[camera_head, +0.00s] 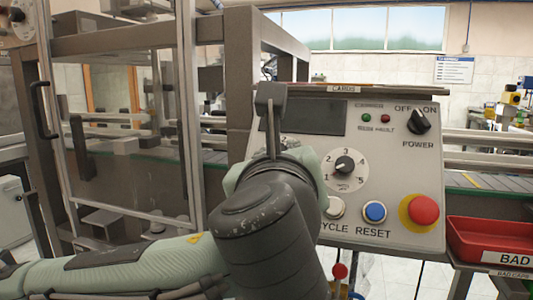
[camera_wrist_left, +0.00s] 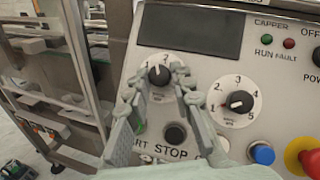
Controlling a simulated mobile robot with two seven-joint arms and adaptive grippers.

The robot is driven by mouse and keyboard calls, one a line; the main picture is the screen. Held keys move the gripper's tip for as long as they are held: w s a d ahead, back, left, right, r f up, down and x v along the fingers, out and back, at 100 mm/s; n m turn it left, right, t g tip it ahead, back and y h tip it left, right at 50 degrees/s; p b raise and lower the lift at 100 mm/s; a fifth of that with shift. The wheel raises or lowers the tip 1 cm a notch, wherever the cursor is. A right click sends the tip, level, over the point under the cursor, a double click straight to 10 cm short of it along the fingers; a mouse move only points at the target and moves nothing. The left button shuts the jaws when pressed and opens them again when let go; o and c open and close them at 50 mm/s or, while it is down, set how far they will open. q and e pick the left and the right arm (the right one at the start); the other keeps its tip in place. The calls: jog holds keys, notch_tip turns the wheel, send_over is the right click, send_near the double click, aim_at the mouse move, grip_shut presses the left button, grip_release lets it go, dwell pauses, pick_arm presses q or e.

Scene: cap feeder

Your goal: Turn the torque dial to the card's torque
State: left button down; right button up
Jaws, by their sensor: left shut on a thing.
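The sloped control panel (camera_head: 390,215) carries two round dials. In the left wrist view, the left dial (camera_wrist_left: 158,75) has a black knob whose white mark points roughly up. My left gripper (camera_wrist_left: 159,86) is shut on this knob, one finger on each side. The fingers cover part of its scale, and its small label is unreadable. In the head view my left arm hides this dial. The right dial (camera_head: 344,165), numbered 1 to 5, is clear of the gripper; it also shows in the left wrist view (camera_wrist_left: 240,101). A strip marked CARDS (camera_head: 344,89) runs along the panel's top; no card's writing is readable.
Close to the dials are a blue reset button (camera_head: 375,211), a red emergency button (camera_head: 423,210) and a black power switch (camera_head: 419,122). A dark display (camera_head: 318,118) lies above. A red bin (camera_head: 490,238) stands at right, a framed glass guard (camera_head: 125,130) at left.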

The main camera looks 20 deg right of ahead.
pick_arm(q)
jog(key=shift+n+y, duration=0.5)
jog(key=shift+n, duration=0.2)
jog(key=c, duration=1.3)
grip_release()
jog(key=shift+v, duration=3.75)
